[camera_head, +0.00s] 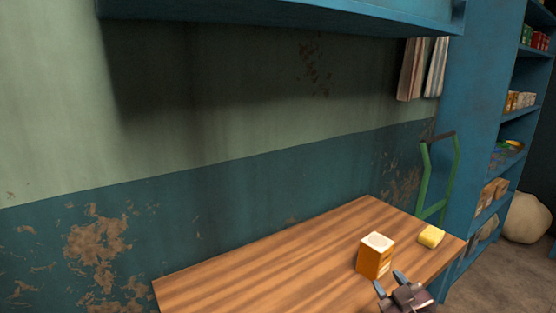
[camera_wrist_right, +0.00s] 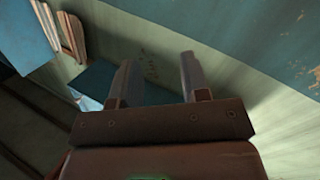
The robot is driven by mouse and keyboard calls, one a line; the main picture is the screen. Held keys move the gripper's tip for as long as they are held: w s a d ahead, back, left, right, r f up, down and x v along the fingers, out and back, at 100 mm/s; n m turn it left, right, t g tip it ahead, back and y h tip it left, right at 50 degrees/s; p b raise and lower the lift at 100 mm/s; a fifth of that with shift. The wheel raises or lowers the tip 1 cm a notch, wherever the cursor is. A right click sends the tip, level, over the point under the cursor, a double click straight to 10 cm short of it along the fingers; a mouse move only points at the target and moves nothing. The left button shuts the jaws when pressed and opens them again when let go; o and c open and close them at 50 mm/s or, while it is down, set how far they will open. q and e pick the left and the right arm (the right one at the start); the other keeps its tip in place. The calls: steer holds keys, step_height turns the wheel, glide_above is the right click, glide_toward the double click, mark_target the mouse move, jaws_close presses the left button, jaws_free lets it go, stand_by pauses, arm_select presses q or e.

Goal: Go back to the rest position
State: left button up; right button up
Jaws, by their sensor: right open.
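My right gripper (camera_head: 389,284) is in the lower right of the head view, at the front of the wooden table. Its two fingers are apart with nothing between them. In the right wrist view the gripper (camera_wrist_right: 158,78) is also open and empty, facing the wall and blue furniture. An orange carton with a pale top (camera_head: 375,256) stands upright on the table, just beyond the fingertips in the head view. Whether the fingers touch it cannot be told. My left gripper is not in view.
The wooden table (camera_head: 270,270) is bare on its left and middle. Blue shelving (camera_head: 485,130) rises at right, and a blue shelf (camera_head: 290,14) hangs above. A pale sack (camera_head: 526,218) sits on the floor.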

steer(key=s+d+f+m+g+h, duration=0.3)
steer(key=s+f+m+g, duration=0.2)
steer(key=s+f, duration=1.8)
steer(key=s+g, duration=0.1)
steer(key=s, duration=0.3)
steer(key=shift+d+f+m, duration=0.15)
steer(key=shift+f+m, duration=0.1)
steer(key=shift+m, duration=0.05)
